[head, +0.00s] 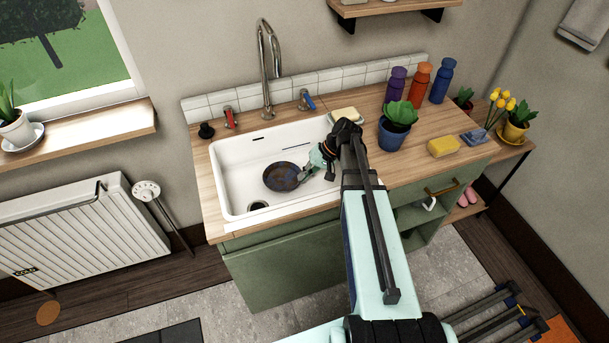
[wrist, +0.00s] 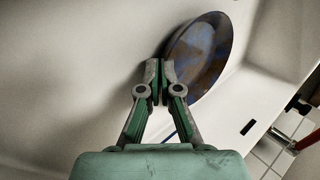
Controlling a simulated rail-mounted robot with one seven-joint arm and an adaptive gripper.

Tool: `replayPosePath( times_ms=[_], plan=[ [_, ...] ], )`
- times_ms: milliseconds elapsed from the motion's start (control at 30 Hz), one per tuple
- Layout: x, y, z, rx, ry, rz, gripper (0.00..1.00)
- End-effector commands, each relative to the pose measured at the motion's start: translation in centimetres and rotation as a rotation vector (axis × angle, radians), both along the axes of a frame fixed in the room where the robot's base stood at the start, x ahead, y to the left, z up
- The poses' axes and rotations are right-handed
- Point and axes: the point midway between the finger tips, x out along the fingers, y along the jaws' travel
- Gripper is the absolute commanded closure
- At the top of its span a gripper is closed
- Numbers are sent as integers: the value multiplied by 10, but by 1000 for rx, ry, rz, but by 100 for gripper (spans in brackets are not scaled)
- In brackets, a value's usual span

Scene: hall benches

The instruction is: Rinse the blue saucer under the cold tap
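The blue saucer (head: 281,177), dark with brown stains, is inside the white sink basin. My gripper (head: 303,176) reaches in from the right and meets the saucer's right edge. In the wrist view, my gripper's fingertips (wrist: 159,72) are nearly together at the rim of the saucer (wrist: 204,52) and appear closed on it; the pinched bit of rim is hidden. Whether the saucer touches the basin floor is unclear. The chrome spout (head: 268,60) arches behind the basin with no water visible. The blue-marked cold tap (head: 307,101) is right of the spout, the red-marked tap (head: 230,117) left.
The sink (head: 232,165) has walls on all sides and a drain at front left. A soap dish (head: 346,117) sits at its back right corner. A potted plant (head: 394,131), several bottles (head: 420,85) and a yellow sponge (head: 443,147) stand on the right counter.

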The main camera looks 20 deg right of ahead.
Motion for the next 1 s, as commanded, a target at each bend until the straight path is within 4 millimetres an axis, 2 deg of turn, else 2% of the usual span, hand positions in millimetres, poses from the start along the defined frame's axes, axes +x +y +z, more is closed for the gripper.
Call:
replayPosePath(
  times_ms=[33, 67, 133, 167, 467, 633, 767, 1000],
  plan=[
    [0, 0, -1, 0, 0, 0, 100],
    [0, 0, -1, 0, 0, 0, 95],
    [0, 0, -1, 0, 0, 0, 70],
    [0, 0, -1, 0, 0, 0, 65],
    [0, 0, -1, -1, 0, 0, 65],
    [0, -5, 6, -1, -1, -1, 65],
    [-2, -16, 20, -1, -2, -3, 65],
    [-7, -42, 58, 0, -2, -2, 65]
  ],
)
